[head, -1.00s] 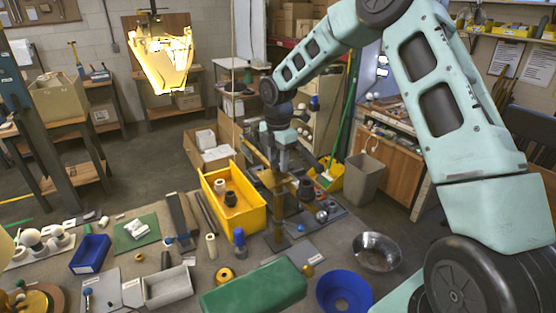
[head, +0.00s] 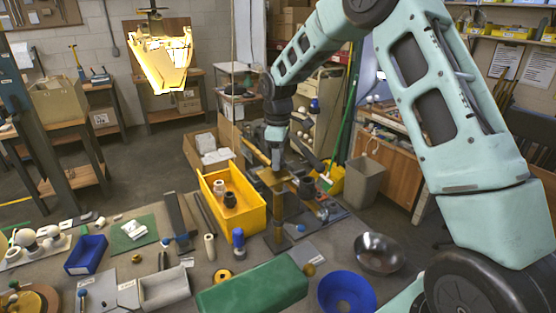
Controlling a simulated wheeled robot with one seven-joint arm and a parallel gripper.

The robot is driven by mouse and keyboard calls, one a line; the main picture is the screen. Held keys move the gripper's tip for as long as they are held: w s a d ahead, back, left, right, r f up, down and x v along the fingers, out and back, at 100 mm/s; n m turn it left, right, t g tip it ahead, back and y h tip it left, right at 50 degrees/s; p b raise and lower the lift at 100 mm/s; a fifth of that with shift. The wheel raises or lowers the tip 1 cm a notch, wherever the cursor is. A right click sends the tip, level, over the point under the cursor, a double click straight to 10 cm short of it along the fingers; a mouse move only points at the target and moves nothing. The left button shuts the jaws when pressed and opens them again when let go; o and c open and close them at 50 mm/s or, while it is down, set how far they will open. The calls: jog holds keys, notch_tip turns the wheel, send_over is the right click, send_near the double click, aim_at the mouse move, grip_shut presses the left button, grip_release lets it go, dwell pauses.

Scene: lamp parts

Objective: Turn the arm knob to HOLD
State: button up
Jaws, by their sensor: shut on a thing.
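A long brass-coloured bar (head: 256,152) slopes up to the left from the post's head. The post stands upright on a dark base plate.
A yellow bin (head: 246,218) with white and black parts stands just left of the post. A green block (head: 252,288), a blue bowl (head: 346,294) and a metal bowl (head: 379,253) are in front. A lit lamp shade (head: 160,60) hangs at upper left.

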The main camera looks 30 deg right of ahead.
jog(key=m+b, duration=0.1)
jog(key=m, duration=0.3)
jog(key=shift+m, duration=0.3)
jog(key=m, duration=0.4)
jog(key=shift+m+b, duration=0.3)
jog(key=shift+m, duration=0.1)
jog(key=shift+r, duration=0.1)
jog(key=o, duration=1)
notch_tip(320, 180, up, 17)
jog(key=b, duration=0.3)
jog(key=shift+r+b, duration=0.15)
jog(key=shift+b, duration=0.2)
